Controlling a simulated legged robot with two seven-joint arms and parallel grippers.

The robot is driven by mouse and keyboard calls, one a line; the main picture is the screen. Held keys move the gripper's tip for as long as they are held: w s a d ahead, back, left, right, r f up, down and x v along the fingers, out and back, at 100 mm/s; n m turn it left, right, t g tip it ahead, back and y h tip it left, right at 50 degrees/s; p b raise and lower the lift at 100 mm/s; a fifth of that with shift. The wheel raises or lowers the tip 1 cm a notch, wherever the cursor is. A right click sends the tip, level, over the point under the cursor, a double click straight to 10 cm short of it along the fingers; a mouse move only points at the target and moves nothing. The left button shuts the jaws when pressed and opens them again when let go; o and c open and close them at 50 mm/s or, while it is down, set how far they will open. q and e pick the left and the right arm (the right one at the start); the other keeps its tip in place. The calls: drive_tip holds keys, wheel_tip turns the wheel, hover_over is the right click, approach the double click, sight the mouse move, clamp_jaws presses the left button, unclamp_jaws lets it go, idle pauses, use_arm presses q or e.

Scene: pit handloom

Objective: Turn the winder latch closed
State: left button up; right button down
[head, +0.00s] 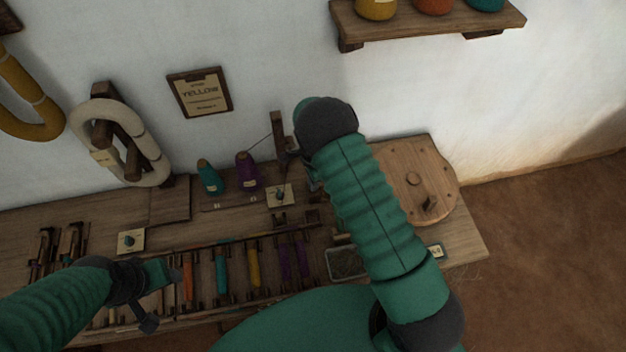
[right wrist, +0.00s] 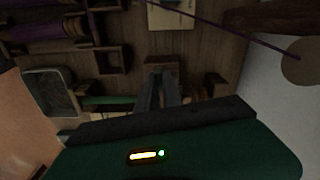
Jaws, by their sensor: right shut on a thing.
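My right gripper (right wrist: 158,82) shows in the right wrist view, its two dark fingers close together on a small wooden piece (right wrist: 157,69), probably the winder latch. The finger pads and most of that piece are hidden. A green rod-like thing (right wrist: 108,101) lies just left of the fingers, and a wooden block (right wrist: 213,84) stands to their right. In the head view my right arm hides this gripper and the spot it holds. My left gripper (head: 167,283) is low at the left of the head view, over the bench front; its jaws are unclear.
The wooden bench (head: 464,237) holds purple (head: 247,169) and teal (head: 208,177) yarn cones, a row of coloured bobbins (head: 221,270) and a round wooden disc (head: 432,166) with a peg. A thread runs from the purple cone to an upright post (head: 279,133). White skeins (head: 107,112) hang left.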

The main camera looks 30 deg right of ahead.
drive_tip(key=shift+m, duration=1)
drive_tip(key=c, duration=1.5)
unclamp_jaws()
drive_tip(key=shift+w, duration=0.1)
wheel_tip(320, 180, up, 17)
drive_tip(key=p, duration=0.1)
drive_tip(key=shift+f, duration=0.15)
